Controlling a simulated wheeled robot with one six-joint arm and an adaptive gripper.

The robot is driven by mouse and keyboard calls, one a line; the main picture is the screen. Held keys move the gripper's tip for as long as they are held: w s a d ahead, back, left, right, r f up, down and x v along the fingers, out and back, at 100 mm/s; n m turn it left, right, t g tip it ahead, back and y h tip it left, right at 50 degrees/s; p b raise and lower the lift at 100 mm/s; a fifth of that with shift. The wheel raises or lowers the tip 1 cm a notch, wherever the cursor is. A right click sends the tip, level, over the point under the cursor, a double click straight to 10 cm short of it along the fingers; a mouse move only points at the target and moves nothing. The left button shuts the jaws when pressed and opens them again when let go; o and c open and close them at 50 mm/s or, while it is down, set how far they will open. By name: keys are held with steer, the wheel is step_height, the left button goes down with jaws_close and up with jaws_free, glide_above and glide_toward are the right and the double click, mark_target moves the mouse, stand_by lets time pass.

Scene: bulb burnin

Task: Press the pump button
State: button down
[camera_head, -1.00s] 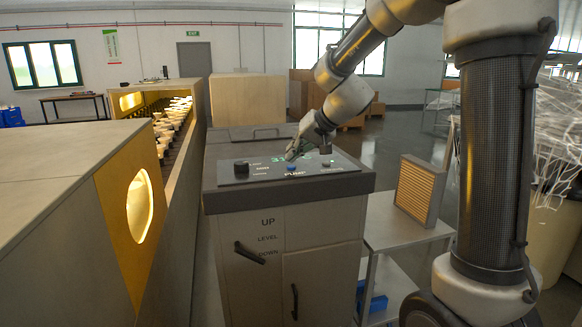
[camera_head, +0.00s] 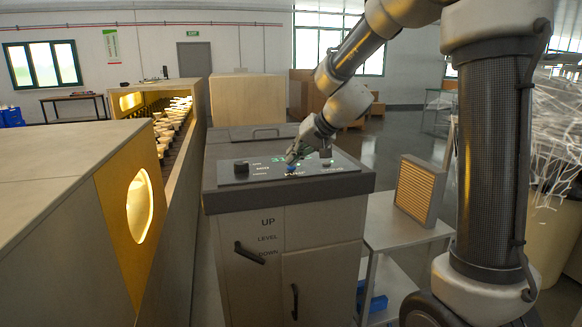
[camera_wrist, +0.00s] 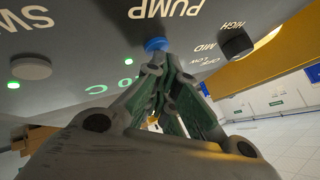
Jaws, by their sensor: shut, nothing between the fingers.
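The blue pump button (camera_wrist: 155,45) sits on the grey panel by the word PUMP in the wrist view, where the picture is upside down. It also shows in the head view (camera_head: 291,169), partly covered by the fingertips. My gripper (camera_head: 291,160) is shut and empty, its tips pointing down at the button. In the wrist view the gripper tips (camera_wrist: 153,62) overlap the button's edge. I cannot tell whether they touch it or how far it is pressed.
The panel also has a black selector knob (camera_wrist: 236,42), a grey round button (camera_wrist: 31,68) and green lights and digits. The cabinet (camera_head: 258,262) has a lever handle (camera_head: 249,253). A conveyor with lamps (camera_head: 172,125) runs at left; a filter (camera_head: 419,189) stands on a side table at right.

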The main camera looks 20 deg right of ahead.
steer(key=shift+r, duration=0.5)
steer(key=shift+r, duration=0.1)
step_height(320, 180, up, 6)
steer(key=shift+f, duration=0.1)
stand_by(0.3)
steer(key=s+f+g, duration=0.1)
steer(key=s+f, duration=0.1)
steer(key=s+d+f+g, duration=0.1)
steer(key=s+f, duration=0.1)
steer(key=shift+s+d+f+h, duration=0.2)
steer(key=shift+h, duration=0.1)
steer(key=s+d+h, duration=0.1)
steer(key=s+d, duration=0.3)
steer(key=s, duration=0.6)
steer(key=s+d+f+n+h, duration=0.1)
steer(key=s+d, duration=0.3)
steer(key=s, duration=0.6)
steer(key=s+d+f+g+h, duration=0.1)
steer(key=s+d, duration=0.3)
steer(key=s, duration=0.6)
steer(key=shift+d+n+h, duration=0.3)
steer(key=shift+n+h, duration=0.1)
steer(key=shift+h, duration=0.5)
